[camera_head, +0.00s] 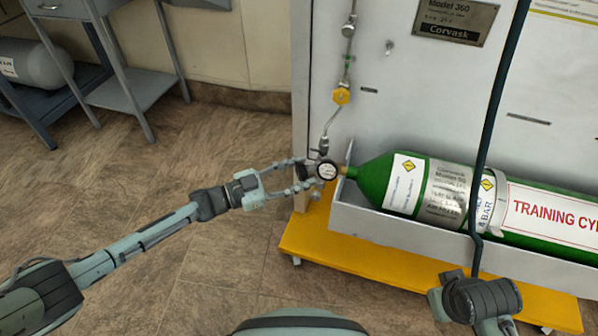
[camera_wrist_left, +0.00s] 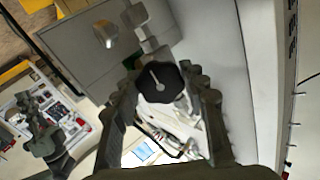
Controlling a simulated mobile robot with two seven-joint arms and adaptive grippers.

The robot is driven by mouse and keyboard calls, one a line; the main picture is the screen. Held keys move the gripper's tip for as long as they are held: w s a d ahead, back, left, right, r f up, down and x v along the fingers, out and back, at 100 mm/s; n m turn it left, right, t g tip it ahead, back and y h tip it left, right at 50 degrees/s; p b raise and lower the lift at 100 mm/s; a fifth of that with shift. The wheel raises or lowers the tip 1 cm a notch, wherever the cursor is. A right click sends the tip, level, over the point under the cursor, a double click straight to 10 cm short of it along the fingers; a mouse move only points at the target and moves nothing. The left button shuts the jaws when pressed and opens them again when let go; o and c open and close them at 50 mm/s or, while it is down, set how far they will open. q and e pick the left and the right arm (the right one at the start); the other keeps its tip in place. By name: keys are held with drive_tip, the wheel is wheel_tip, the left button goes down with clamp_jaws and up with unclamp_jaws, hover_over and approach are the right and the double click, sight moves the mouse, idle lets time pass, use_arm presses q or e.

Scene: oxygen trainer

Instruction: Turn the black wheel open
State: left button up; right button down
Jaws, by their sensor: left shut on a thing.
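The black wheel (camera_wrist_left: 160,82) is a dark scalloped knob with a pale pointer line, in the middle of the left wrist view. In the head view it shows as a small dark shape (camera_head: 303,171) by a round gauge (camera_head: 327,170) at the neck of the green cylinder (camera_head: 374,181). My left gripper (camera_head: 300,174) reaches in from the left and is shut on the wheel, a finger on each side. Part of my right arm (camera_head: 482,300) shows at the lower right of the head view; its fingertips are not clear.
The cylinder lies in a grey tray (camera_head: 350,215) over a yellow base (camera_head: 345,250). A metal pipe with a yellow fitting (camera_head: 341,96) runs up the white panel (camera_head: 420,85). A dark thin bar (camera_head: 492,130) crosses before the cylinder. The floor (camera_head: 200,150) at left is clear.

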use_arm(q)
drive_tip(key=o, duration=1.2)
drive_tip(key=shift+c, duration=0.2)
drive_tip(key=shift+a, duration=0.15)
drive_tip(key=v, duration=1.1)
drive_tip(key=shift+s+a, duration=0.2)
drive_tip(key=shift+a, duration=0.15)
